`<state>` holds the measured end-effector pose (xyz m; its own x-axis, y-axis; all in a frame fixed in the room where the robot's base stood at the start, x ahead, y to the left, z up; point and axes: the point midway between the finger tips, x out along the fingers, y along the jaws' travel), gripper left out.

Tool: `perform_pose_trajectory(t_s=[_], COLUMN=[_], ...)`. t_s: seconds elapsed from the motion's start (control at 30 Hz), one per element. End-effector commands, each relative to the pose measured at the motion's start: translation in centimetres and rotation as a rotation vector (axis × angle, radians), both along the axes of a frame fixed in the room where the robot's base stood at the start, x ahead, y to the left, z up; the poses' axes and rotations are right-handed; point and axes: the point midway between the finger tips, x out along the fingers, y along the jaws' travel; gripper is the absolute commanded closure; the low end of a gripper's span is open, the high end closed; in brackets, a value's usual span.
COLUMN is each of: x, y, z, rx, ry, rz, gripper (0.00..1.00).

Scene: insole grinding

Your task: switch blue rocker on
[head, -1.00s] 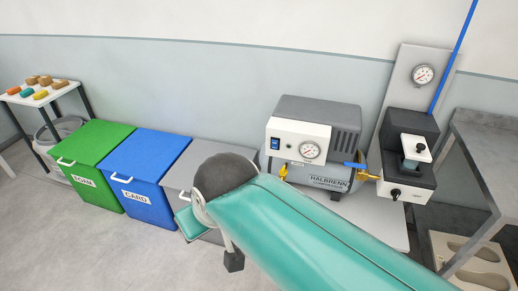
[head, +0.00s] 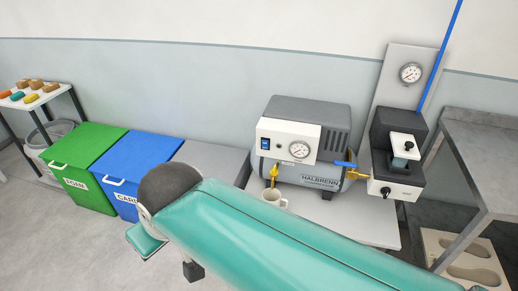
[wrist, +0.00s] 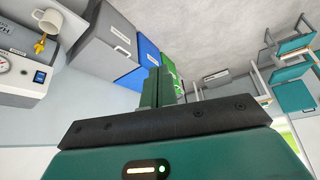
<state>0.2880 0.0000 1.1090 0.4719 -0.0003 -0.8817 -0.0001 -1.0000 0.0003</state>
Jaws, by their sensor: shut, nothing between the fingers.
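The blue rocker (head: 264,143) sits on the white front panel of a grey compressor (head: 308,112), left of a round gauge. The rocker also shows in the wrist view (wrist: 39,76), at the left edge, tilted by the camera angle. Its on or off position is too small to tell. My gripper (wrist: 160,77) is shut and empty in the wrist view. It is well apart from the rocker, with bins beyond its fingers. In the head view my teal arm crosses the lower part, and the fingertips cannot be made out.
A white mug (head: 273,196) stands before the compressor, beside a yellow valve (head: 274,174). Green (head: 84,152) and blue (head: 148,158) bins stand left. A black-and-white unit (head: 397,160) with a blue hose is right of the compressor, near a grey bench (head: 485,150). Floor at lower left is clear.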

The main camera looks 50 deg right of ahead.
Motion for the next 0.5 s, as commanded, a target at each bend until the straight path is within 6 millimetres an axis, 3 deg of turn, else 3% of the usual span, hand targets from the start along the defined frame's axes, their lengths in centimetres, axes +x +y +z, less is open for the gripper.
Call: perform_pose_trajectory(t_s=[0.17, 0.27, 0.37, 0.5], x=[0.2, 1.4, 4.2, 10.1], y=[0.0, -0.2, -0.8, -2.7], z=[0.0, -0.1, -0.3, -1.0], rx=[0.004, 0.03, 0.09, 0.22], ry=[-0.002, -0.017, -0.057, -0.15], rz=[-0.005, -0.042, -0.133, -0.337], gripper=[1.0, 1.0, 1.0, 1.0])
